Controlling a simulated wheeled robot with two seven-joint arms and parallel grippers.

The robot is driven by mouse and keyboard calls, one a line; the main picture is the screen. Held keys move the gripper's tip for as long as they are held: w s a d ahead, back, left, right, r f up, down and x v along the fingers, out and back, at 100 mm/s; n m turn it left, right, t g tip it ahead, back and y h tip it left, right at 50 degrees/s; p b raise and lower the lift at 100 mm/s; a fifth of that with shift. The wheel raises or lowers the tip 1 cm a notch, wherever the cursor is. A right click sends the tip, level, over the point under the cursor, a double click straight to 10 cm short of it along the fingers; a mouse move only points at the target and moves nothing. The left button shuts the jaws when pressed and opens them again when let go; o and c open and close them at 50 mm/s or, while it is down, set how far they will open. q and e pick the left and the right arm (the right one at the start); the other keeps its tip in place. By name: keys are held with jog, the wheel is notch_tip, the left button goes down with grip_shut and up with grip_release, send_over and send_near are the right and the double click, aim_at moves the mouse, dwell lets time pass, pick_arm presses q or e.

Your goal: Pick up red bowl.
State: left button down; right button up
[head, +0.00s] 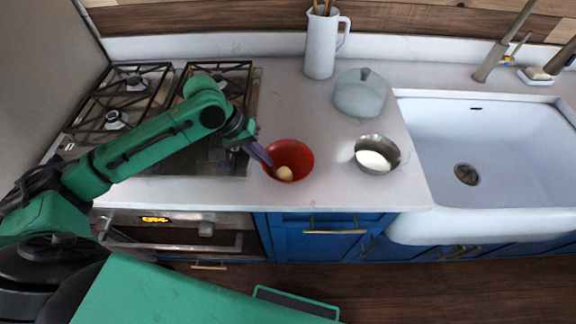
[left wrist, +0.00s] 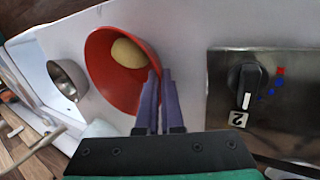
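The red bowl (head: 301,150) is on the white counter just right of the stove, with a pale yellow roundish item (head: 284,173) inside it. It also shows in the left wrist view (left wrist: 103,68), with the yellow item (left wrist: 128,53) near its rim. My left gripper (head: 266,163) reaches the bowl's left rim from above. In the left wrist view its two purple fingers (left wrist: 160,75) are close together, one on each side of the bowl's wall, pinching the rim. I cannot tell whether the bowl is raised off the counter. My right gripper is not in view.
A metal bowl (head: 392,145) with something white inside stands to the right. Behind it are a grey domed lid (head: 360,93) and a white pitcher (head: 320,48) with utensils. The gas stove (head: 135,92) is left, the white sink (head: 430,130) right. Counter (head: 290,100) behind the red bowl is clear.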

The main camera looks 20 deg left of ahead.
pick_arm(q)
jog(key=shift+w+r, duration=0.1)
jog(key=shift+r, duration=0.05)
notch_tip(320, 180, up, 20)
dwell(0.4)
